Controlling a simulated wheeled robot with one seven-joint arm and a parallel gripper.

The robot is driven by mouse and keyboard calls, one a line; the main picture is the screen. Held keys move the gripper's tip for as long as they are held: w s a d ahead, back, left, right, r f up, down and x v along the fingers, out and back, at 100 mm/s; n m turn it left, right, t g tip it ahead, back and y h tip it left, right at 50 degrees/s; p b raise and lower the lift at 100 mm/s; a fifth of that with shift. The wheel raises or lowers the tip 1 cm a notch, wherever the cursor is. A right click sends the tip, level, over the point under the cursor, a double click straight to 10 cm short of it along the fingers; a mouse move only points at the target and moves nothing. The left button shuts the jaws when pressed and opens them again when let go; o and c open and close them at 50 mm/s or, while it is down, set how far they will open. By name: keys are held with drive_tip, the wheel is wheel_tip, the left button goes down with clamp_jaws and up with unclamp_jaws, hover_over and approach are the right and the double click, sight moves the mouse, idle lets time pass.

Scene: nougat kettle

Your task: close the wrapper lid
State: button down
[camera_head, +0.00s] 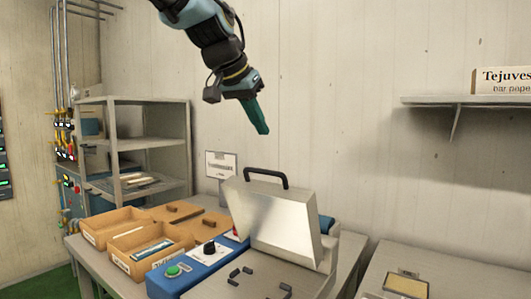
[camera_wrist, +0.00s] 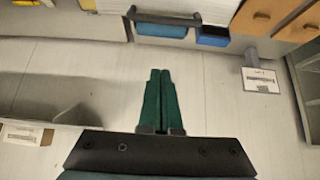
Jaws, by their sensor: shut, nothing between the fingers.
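The wrapper machine has a blue body (camera_head: 205,268) with a green button and a black knob, and stands on the table. Its metal lid (camera_head: 270,222) is raised and tilted up, with a black handle (camera_head: 265,174) on its top edge. In the wrist view the handle (camera_wrist: 163,14) shows at the top. My gripper (camera_head: 263,130) hangs above the lid, apart from it, in front of the wall. Its green fingers (camera_wrist: 158,72) are together and empty.
Wooden boxes (camera_head: 118,220) with bars stand left of the machine on the table. A grey shelf rack (camera_head: 155,142) stands behind them. A wall shelf (camera_head: 465,100) holds a labelled box (camera_head: 502,80). A second table at the lower right bears a small tray (camera_head: 406,284).

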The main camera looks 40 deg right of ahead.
drive_tip(key=p, duration=0.2)
hover_over(262, 171)
drive_tip(key=d, duration=0.3)
drive_tip(key=f, duration=0.4)
drive_tip(key=shift+w+a+f, duration=0.1)
drive_tip(key=shift+w+a, duration=0.15)
drive_tip(key=shift+w, duration=0.05)
drive_tip(key=shift+s+a+f, duration=0.2)
drive_tip(key=shift+a+f, duration=0.8)
drive_tip(key=shift+f, duration=0.2)
drive_tip(key=shift+a+f, duration=0.2)
drive_tip(key=shift+f, duration=0.2)
drive_tip(key=shift+f, duration=0.15)
